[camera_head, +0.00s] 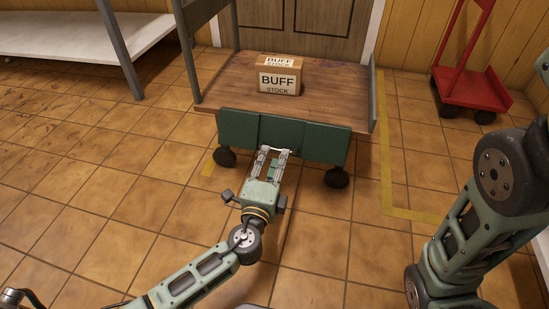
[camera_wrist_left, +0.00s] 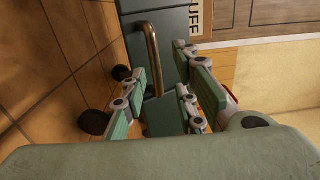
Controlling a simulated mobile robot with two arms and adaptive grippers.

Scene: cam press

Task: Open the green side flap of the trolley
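The trolley has a brown wooden deck (camera_head: 215,78), with the green side flap (camera_head: 318,143) along its near side. The flap also shows at the top of the left wrist view (camera_wrist_left: 172,35), with a brass bar handle (camera_wrist_left: 153,55) on it. My left gripper (camera_head: 274,151) reaches the flap from the front, near its middle. In the left wrist view the fingers (camera_wrist_left: 162,90) are spread apart with the handle between them. The gripper is open; I cannot tell whether a finger touches the handle. My right arm shows at the right, but its gripper is out of view.
A cardboard box (camera_head: 280,76) marked BUFF STOCK sits on the deck. Black wheels (camera_head: 337,178) stand below it. A red hand truck (camera_head: 470,86) is at the right, and a white shelf (camera_head: 80,34) at the back left. The tiled floor in front is clear, with yellow tape lines (camera_head: 387,160).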

